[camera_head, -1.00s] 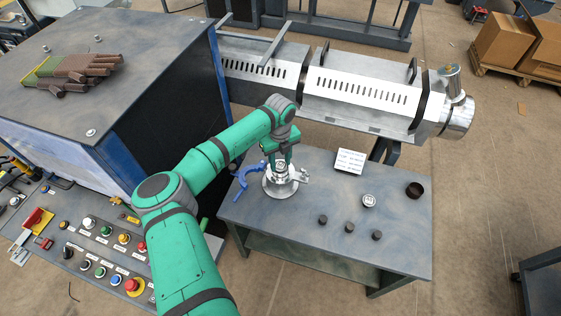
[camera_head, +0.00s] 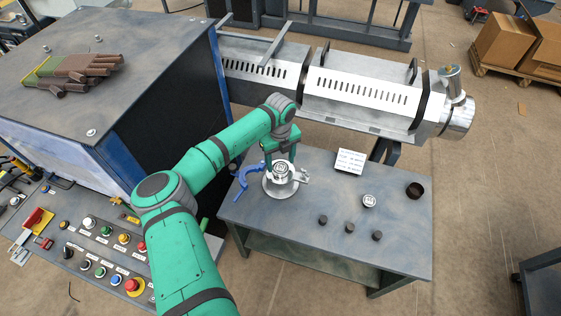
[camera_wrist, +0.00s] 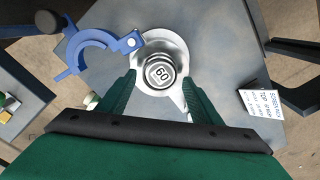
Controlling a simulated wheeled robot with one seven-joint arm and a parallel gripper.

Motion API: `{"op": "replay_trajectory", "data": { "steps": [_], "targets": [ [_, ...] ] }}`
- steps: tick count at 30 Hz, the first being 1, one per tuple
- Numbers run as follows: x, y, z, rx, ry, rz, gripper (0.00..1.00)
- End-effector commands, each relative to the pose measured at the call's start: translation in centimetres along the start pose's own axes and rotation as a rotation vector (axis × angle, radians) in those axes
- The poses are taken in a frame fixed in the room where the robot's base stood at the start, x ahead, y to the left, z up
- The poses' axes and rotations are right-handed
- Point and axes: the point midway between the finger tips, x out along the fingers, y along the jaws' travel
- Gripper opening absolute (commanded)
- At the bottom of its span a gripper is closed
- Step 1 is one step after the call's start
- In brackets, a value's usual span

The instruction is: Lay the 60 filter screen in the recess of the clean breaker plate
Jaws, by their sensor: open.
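A small round piece marked 60 (camera_wrist: 160,74), the 60 filter screen, lies face up on top of a round metal part with a wide flange (camera_wrist: 148,48). It also shows in the head view (camera_head: 282,169), with the flanged part (camera_head: 270,190) under it near the table's left end. The clean breaker plate cannot be told apart from the metal around the screen, and I cannot tell how deep the screen sits. My gripper (camera_wrist: 158,84) is open and empty, its fingers apart on either side of the screen in the wrist view. In the head view the gripper (camera_head: 281,153) is just behind the screen.
A blue curved tool (camera_head: 245,180) lies left of the flanged part. A white card (camera_head: 350,161), another round marked piece (camera_head: 369,201), a dark cup (camera_head: 414,190) and three dark knobs (camera_head: 350,228) are to the right. The extruder barrel (camera_head: 365,95) runs behind the table.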

Motion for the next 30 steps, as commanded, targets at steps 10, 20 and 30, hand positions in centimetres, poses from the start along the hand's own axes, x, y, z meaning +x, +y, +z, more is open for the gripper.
{"op": "replay_trajectory", "data": {
  "steps": [10, 20, 30],
  "targets": [
    [-2.4, 0.0, 0.0, 0.001, -0.001, 0.0, 0.59],
    [-4.6, 0.0, 0.0, 0.0, 0.0, 0.0, 0.59],
    [-6.6, 0.0, 0.0, 0.0, 0.0, 0.0, 0.59]
  ]
}}
